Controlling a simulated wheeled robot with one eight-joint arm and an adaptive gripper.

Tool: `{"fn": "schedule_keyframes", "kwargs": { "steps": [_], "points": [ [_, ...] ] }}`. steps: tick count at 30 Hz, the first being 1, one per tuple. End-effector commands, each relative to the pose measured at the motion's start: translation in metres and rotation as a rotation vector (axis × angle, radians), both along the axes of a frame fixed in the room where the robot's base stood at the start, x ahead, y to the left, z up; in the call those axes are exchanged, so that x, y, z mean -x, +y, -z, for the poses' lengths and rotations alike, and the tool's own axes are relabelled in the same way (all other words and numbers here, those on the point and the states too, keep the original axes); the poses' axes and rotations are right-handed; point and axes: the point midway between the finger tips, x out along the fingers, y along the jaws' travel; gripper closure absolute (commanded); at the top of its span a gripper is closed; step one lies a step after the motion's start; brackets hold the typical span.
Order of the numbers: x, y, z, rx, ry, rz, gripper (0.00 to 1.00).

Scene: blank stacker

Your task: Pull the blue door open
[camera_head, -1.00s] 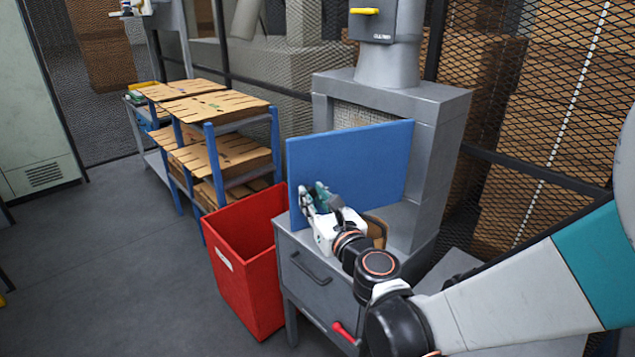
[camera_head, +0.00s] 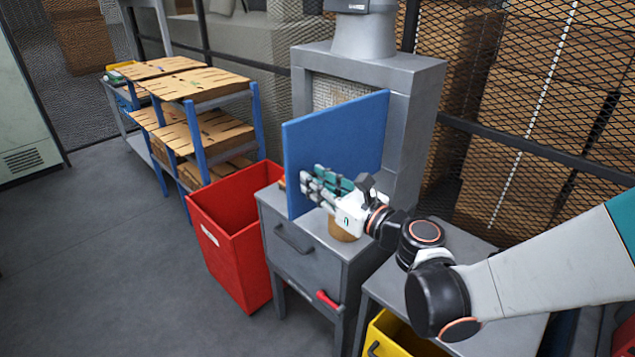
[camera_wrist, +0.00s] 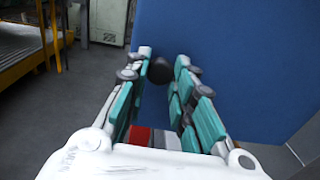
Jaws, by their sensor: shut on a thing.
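The blue door (camera_head: 340,135) is a flat panel standing upright at an angle out from the front of the grey machine (camera_head: 420,110). Its left edge is out over the grey cabinet. In the wrist view the door (camera_wrist: 235,70) fills the right side, with a dark round knob (camera_wrist: 160,71) on it. My gripper (camera_head: 312,182) is at the door's near face, close to its free left edge. In the wrist view my gripper (camera_wrist: 163,85) has its teal-padded fingers on both sides of the knob. The head view hides the knob behind the fingers.
A red bin (camera_head: 235,240) stands left of the grey cabinet (camera_head: 310,262), which has a drawer handle and a red lever (camera_head: 328,299). A yellow bin (camera_head: 400,335) is at the lower right. Shelves of cardboard (camera_head: 195,85) stand behind left. Floor at left is clear.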

Motion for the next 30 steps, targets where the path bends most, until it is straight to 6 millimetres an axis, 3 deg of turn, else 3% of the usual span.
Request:
{"fn": "schedule_keyframes", "kwargs": {
  "steps": [3,4,6,19,30],
  "points": [
    [0.0,0.0,0.0,-0.001,0.0,0.0,1.0],
    [0.0,0.0,0.0,-0.001,0.0,0.0,0.71],
    [0.0,0.0,0.0,-0.001,0.0,0.0,0.55],
    [0.004,-0.005,0.0,0.0,0.0,0.002,0.55],
    [0.049,-0.055,0.0,0.0,0.0,0.006,0.55]
  ]
}}
